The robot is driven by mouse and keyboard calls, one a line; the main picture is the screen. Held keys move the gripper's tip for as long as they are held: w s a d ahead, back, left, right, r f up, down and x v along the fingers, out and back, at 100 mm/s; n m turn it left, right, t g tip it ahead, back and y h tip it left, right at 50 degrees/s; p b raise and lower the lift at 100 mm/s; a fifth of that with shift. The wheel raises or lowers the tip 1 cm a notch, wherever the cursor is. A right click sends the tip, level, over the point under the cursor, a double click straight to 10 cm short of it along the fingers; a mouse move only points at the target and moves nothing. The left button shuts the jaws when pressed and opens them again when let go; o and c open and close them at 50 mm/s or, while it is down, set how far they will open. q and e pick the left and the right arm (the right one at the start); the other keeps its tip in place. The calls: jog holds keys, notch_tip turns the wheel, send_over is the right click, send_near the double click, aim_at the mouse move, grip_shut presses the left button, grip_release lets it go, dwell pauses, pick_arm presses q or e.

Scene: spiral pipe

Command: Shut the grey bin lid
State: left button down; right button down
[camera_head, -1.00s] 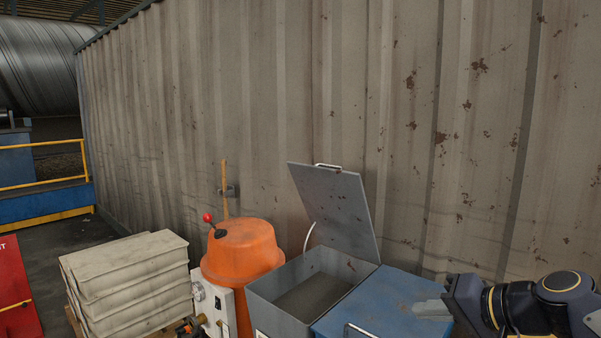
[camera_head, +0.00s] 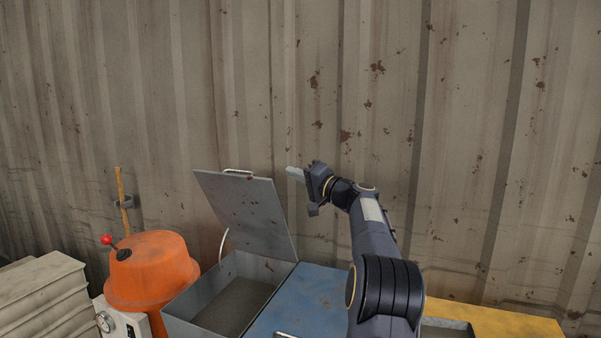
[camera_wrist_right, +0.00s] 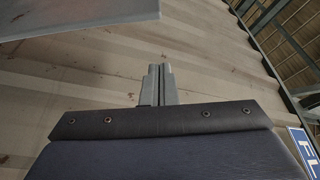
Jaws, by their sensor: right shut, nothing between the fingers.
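The grey bin lid (camera_head: 244,213) stands open, tilted back toward the corrugated wall, with a handle (camera_head: 238,171) on its top edge. The grey bin (camera_head: 196,299) below it is open, and its inside shows. My right gripper (camera_head: 292,172) is shut and empty, at about the height of the lid's top edge and to its right, apart from it. In the right wrist view the shut fingers (camera_wrist_right: 160,84) point up the wall, and a grey panel edge (camera_wrist_right: 80,18), likely the lid, shows at the upper left. My left gripper is not in view.
A blue lid (camera_head: 300,300) is shut right beside the grey bin, and a yellow one (camera_head: 495,324) lies farther right. An orange drum-shaped machine (camera_head: 153,270) and stacked pale slabs (camera_head: 40,299) stand to the left. The corrugated wall (camera_head: 450,120) rises close behind.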

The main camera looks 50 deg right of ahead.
jog(key=w+a, duration=0.1)
jog(key=w+a+f+p, duration=0.1)
jog(key=w+a, duration=0.1)
jog(key=shift+a, duration=0.2)
dwell(0.4)
jog(key=shift+f, duration=0.1)
jog(key=s+a+f+n+y+b, duration=0.1)
jog(key=a+f+n+b, duration=0.3)
jog(key=b, duration=1.8)
jog(key=s+a+f+n+t+y+b, duration=0.1)
jog(key=s+a+f+n+b, duration=0.3)
jog(key=a+f+b, duration=1.1)
notch_tip(320, 180, down, 2)
jog(key=y+b, duration=0.1)
jog(key=b, duration=0.5)
jog(key=shift+s+n+b, duration=0.2)
jog(key=shift+n+b, duration=0.15)
jog(key=shift+n, duration=0.05)
